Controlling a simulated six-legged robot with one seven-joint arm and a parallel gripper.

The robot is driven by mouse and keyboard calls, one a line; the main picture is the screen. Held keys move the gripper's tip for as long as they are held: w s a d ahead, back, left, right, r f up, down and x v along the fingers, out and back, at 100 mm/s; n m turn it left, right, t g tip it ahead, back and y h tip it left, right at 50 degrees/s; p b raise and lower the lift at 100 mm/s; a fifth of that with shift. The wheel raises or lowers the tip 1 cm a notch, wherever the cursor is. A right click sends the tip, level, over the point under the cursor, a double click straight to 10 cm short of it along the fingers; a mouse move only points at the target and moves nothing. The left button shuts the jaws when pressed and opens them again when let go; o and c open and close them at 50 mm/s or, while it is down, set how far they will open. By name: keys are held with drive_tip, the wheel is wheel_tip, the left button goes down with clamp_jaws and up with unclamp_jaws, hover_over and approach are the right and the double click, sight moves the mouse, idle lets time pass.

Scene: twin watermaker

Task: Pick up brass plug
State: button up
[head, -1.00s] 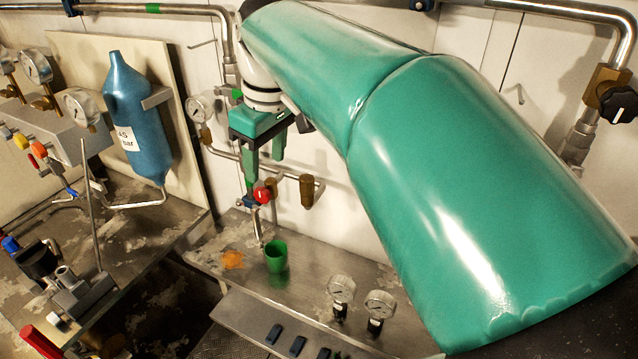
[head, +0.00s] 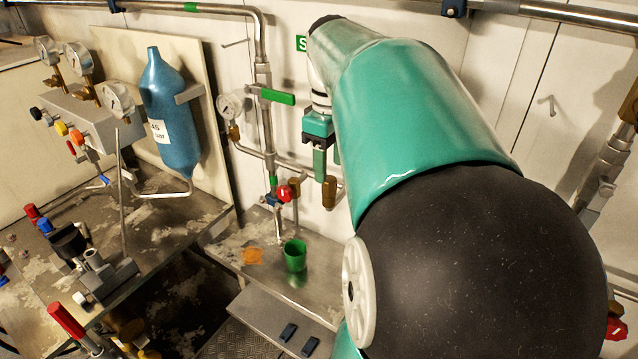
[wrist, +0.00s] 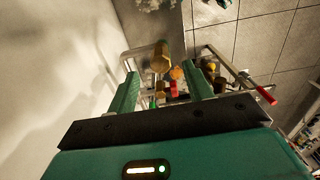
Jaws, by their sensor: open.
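The brass plug (head: 328,192) is a small brown-gold cylinder at the end of a thin steel pipe near the white wall. In the head view it sits just below my gripper (head: 328,170), whose green fingers point down. In the wrist view the brass plug (wrist: 161,57) appears between the two spread fingertips of my gripper (wrist: 162,72), beyond them and nearer the left finger. My gripper is open and holds nothing. I cannot tell the exact gap between the fingertips and the plug.
A red valve knob (head: 284,192) with brass parts is left of the plug. A green valve handle (head: 278,97) sticks out from the pipe above. A green cup (head: 295,256) stands on the steel bench below, beside an orange patch (head: 252,256). The white wall is close behind.

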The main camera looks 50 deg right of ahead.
sight(329, 179)
wheel_tip(329, 179, down, 5)
drive_tip(key=shift+r, duration=0.15)
drive_tip(key=shift+c, duration=0.2)
clamp_jaws()
drive_tip(key=shift+r, duration=0.1)
drive_tip(key=shift+r, duration=0.6)
drive_tip(key=s+a+r, duration=0.3)
drive_tip(key=a+r, duration=0.8)
drive_tip(key=a, duration=0.2)
drive_tip(key=shift+s+a+r, duration=0.3)
drive_tip(key=shift+s+r, duration=0.05)
